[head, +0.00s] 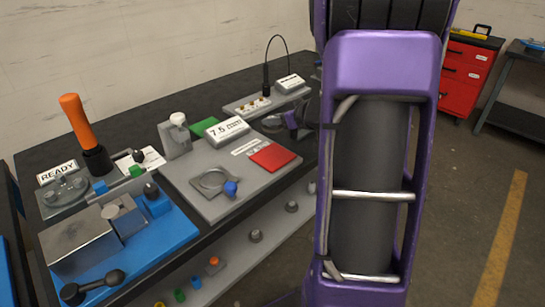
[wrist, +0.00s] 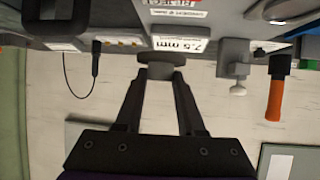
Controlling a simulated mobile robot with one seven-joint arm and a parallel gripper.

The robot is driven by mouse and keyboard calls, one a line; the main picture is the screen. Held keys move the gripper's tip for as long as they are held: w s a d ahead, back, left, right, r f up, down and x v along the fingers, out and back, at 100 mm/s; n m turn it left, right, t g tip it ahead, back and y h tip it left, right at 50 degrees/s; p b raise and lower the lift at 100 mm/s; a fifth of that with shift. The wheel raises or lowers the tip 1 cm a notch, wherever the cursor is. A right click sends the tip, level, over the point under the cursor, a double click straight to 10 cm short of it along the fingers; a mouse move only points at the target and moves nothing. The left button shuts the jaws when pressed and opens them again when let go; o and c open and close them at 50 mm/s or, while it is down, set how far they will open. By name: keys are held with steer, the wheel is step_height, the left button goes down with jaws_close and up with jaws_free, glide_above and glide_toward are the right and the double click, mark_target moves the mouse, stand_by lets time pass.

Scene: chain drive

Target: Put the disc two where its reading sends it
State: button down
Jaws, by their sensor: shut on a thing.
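My gripper (wrist: 158,72) is shut on a round grey disc (wrist: 155,57), held by its edge between the two fingertips in the wrist view. In the head view the held disc (head: 272,123) shows small, behind the red pad, and my arm hides much of the gripper. A display (head: 227,131) on the grey plate reads 7.5 mm; it also shows in the wrist view (wrist: 180,44). A red pad (head: 272,157) lies in front of it and a green pad (head: 204,127) behind it.
A clamp-like grey block (head: 177,140) stands left of the display. A blue fixture (head: 160,238) and an orange-handled tool (head: 77,120) are at the left. A grey unit with a cabled probe (head: 266,80) stands at the back. Several small parts sit on the lower shelf (head: 270,238).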

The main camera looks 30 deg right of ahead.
mark_target(276, 158)
step_height(276, 158, down, 10)
steer(key=b, duration=0.3)
steer(key=shift+d+r, duration=0.1)
steer(key=shift+r, duration=0.15)
steer(key=shift+f, duration=0.1)
steer(key=shift+f+b, duration=0.1)
steer(key=shift+b, duration=0.2)
steer(key=c, duration=0.5)
jaws_free()
steer(key=shift+s+r, duration=0.2)
steer(key=shift+r, duration=0.2)
steer(key=p+v, duration=0.3)
steer(key=v, duration=0.8)
steer(key=shift+s+r, duration=0.1)
steer(key=shift+s, duration=0.15)
